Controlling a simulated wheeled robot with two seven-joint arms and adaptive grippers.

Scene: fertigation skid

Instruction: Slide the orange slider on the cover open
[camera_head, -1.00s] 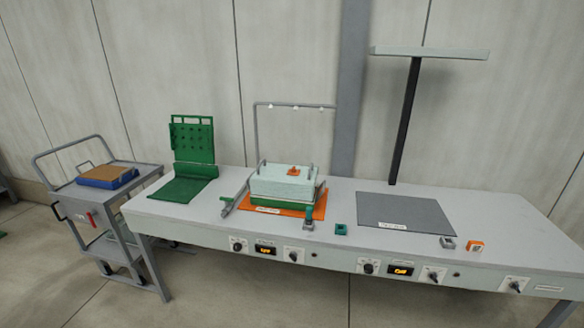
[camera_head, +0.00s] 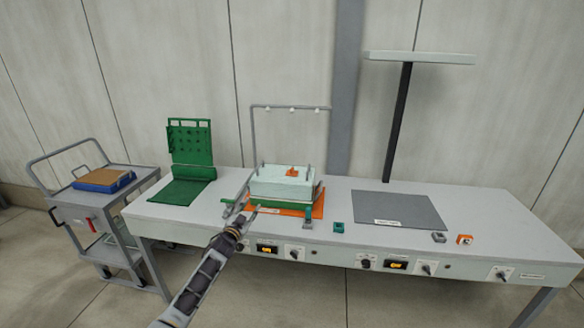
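The orange slider (camera_head: 291,172) is a small block on top of the pale cover (camera_head: 275,180). The cover is a pale box shape that sits over a green base (camera_head: 291,211) on an orange mat (camera_head: 316,211). My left gripper (camera_head: 245,216) is at the front left of the cover, low over the front of the mat and below the slider in the picture. It is apart from the slider. Its fingers are too small to tell whether they are open or shut. The gripper hides part of the mat's front left. My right gripper is not in view.
A grey frame (camera_head: 290,107) rises behind the cover. A green pegboard stand (camera_head: 190,142) is at left, a grey mat (camera_head: 399,208) at right. Knobs and displays line the bench (camera_head: 470,210) front. A trolley (camera_head: 75,218) stands at far left.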

